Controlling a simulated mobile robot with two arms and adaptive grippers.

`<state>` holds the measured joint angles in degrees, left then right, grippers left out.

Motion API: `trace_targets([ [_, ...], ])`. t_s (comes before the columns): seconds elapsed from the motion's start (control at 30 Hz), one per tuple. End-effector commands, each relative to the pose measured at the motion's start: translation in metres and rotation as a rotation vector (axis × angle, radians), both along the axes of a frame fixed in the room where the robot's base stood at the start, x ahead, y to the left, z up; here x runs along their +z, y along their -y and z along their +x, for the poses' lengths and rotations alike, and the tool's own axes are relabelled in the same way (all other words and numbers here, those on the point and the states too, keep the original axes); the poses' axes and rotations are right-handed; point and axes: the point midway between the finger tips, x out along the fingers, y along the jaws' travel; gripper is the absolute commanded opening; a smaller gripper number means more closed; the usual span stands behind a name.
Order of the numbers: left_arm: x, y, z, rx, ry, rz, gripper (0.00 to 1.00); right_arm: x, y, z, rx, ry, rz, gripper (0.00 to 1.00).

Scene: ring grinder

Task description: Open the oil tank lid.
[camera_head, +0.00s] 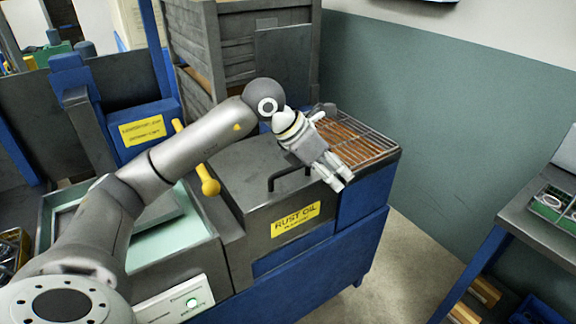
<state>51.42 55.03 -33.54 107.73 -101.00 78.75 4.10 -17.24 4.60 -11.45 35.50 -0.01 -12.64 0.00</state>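The rust oil tank (262,235) is a dark grey box with a yellow "RUST OIL" label (296,219) on its front. Its flat dark grey lid (240,168) lies down, with a black bar handle (284,178) near the front edge. My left arm reaches over the tank from the lower left. My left gripper (340,181) hangs just right of the handle, its fingers pointing down and right. The gripper hides part of the lid and the handle's right end. The fingers look close together, but their gap and any contact with the handle are unclear. My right gripper is out of view.
A wire grating (357,140) over a brown tray lies right of the lid. Stacked grey crates (240,50) rise behind. Open floor (400,265) separates the blue-based machine from a shelf table (522,218) at right.

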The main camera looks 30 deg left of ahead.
Motion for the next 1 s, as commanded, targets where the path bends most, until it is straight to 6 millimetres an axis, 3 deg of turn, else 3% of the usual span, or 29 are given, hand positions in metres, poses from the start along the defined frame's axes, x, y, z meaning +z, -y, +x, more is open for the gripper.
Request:
trace_targets([
  [0.03,0.006,-0.032,0.003,0.052,-0.008,0.096,0.35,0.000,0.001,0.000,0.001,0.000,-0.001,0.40],
  [0.1,0.011,-0.070,0.003,0.118,-0.032,0.211,0.35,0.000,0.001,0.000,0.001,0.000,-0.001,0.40],
  [0.2,0.020,-0.110,-0.001,0.197,-0.063,0.320,0.35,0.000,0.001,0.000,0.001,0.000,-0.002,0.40],
  [0.3,0.025,-0.132,-0.005,0.243,-0.084,0.379,0.35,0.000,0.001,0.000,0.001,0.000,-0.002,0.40],
  [0.47,0.017,-0.141,-0.003,0.263,-0.100,0.404,0.35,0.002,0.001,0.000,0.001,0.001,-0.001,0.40],
  [1.0,-0.063,-0.141,0.034,0.259,-0.097,0.399,0.35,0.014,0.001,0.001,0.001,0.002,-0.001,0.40],
])
